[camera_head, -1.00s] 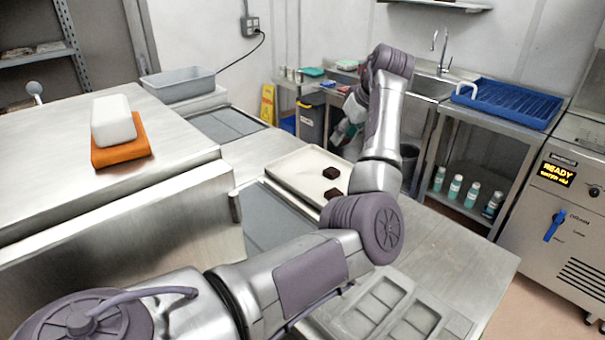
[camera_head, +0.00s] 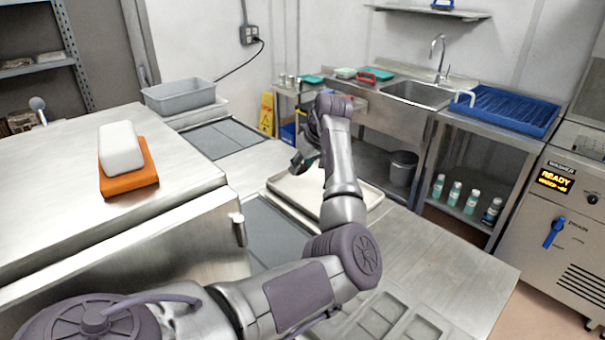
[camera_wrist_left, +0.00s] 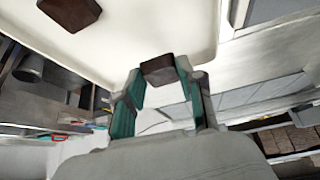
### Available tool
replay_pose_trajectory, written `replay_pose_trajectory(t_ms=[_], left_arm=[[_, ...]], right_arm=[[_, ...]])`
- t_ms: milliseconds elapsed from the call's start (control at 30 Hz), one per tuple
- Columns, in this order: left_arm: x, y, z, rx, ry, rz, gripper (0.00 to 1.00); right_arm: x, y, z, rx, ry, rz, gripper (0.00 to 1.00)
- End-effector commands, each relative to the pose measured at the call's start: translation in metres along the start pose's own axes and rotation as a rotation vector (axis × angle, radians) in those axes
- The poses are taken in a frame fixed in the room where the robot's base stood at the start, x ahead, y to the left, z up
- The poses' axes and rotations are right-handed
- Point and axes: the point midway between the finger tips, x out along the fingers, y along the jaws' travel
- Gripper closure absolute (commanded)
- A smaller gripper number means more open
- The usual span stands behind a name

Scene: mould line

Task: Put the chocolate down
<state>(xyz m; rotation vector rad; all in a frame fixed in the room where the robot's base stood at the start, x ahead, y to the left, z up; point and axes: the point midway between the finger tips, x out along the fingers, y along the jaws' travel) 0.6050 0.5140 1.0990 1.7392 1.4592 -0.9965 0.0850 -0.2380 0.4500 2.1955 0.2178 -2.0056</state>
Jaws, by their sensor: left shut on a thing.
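My left gripper (camera_head: 303,162) is over the back left part of the white tray (camera_head: 298,190). In the left wrist view its teal fingers (camera_wrist_left: 157,84) are shut on a dark brown chocolate (camera_wrist_left: 158,68) at the fingertips. The chocolate shows against the tray's edge; its height above the tray is hard to tell. Another dark chocolate (camera_wrist_left: 69,11) lies on the tray in the wrist view. In the head view my left arm hides part of the tray, and no chocolate shows there. My right gripper is not in view.
A white block on an orange base (camera_head: 128,182) sits on the steel surface at left. A grey bin (camera_head: 180,97) stands behind it. A blue rack (camera_head: 510,108) and a sink (camera_head: 418,93) are at the back right. The steel bench (camera_head: 440,245) right of the tray is clear.

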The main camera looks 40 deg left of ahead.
Motion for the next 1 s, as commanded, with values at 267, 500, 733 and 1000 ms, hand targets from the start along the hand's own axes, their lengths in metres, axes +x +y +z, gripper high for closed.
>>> replay_pose_trajectory(t_ms=[267,500,733,1000], left_arm=[[0.029,0.0,0.018,0.002,-0.001,-0.001,0.83],[0.031,0.0,0.019,0.0,-0.001,0.0,0.83],[0.034,0.0,0.021,0.001,-0.001,0.0,0.49],[0.034,0.0,0.021,0.0,-0.001,0.0,0.37]], right_arm=[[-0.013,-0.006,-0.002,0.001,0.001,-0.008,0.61],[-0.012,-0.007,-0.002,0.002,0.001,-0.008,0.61],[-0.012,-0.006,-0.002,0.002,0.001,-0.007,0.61],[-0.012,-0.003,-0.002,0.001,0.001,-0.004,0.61]])
